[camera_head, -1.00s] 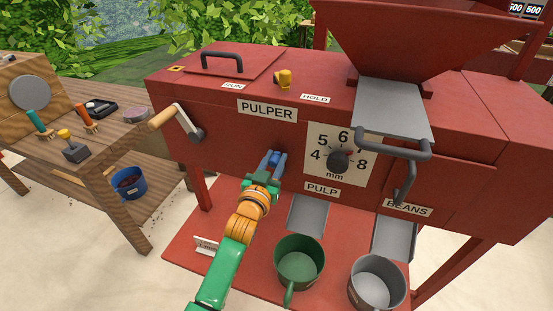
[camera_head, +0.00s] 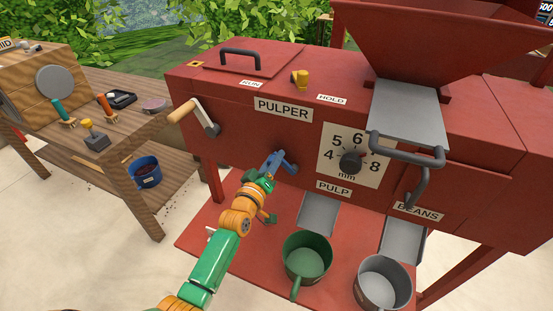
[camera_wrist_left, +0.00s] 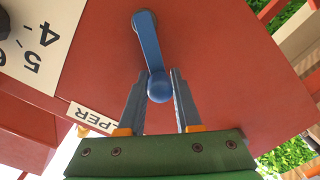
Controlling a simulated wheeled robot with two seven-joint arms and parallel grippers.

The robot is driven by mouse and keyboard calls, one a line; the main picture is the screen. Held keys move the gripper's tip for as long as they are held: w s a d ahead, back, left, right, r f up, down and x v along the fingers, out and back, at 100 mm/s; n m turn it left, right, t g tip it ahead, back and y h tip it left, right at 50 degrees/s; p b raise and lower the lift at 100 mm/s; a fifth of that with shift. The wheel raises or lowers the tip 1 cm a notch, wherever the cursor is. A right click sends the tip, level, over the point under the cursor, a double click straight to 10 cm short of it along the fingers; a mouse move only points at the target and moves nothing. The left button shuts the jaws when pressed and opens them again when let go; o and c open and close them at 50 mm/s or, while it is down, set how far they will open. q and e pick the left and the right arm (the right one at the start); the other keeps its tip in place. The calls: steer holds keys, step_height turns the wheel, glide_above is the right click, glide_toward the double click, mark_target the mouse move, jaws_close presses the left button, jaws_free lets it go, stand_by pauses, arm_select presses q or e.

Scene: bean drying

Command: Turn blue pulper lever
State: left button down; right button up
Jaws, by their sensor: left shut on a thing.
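The blue lever (camera_head: 288,166) is on the front face of the red pulper (camera_head: 235,135), below the PULPER label and left of the dial. In the left wrist view the blue lever (camera_wrist_left: 149,42) is a bar ending in a round knob. My left gripper (camera_head: 268,169) has its fingers on either side of that knob. It is shut on the lever, and the fingers (camera_wrist_left: 160,90) show close around the knob in the left wrist view. My right gripper is not in view.
A crank handle (camera_head: 196,117) sticks out left of the lever. The dial plate (camera_head: 372,150) is to its right. A green cup (camera_head: 307,262) and a grey cup (camera_head: 383,283) stand below the chutes. A wooden workbench (camera_head: 130,130) with tools stands at the left.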

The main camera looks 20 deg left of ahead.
arm_select(q)
steer(key=shift+a+f+n, duration=0.15)
steer(key=shift+f+n, duration=0.15)
steer(key=shift+n, duration=0.1)
stand_by(0.3)
steer(key=c, duration=0.6)
jaws_free()
steer(key=shift+s+r, duration=0.1)
steer(key=shift+s, duration=0.15)
steer(key=s+p, duration=0.1)
steer(key=s, duration=0.5)
steer(key=shift+s, duration=0.3)
steer(key=shift+a, duration=0.1)
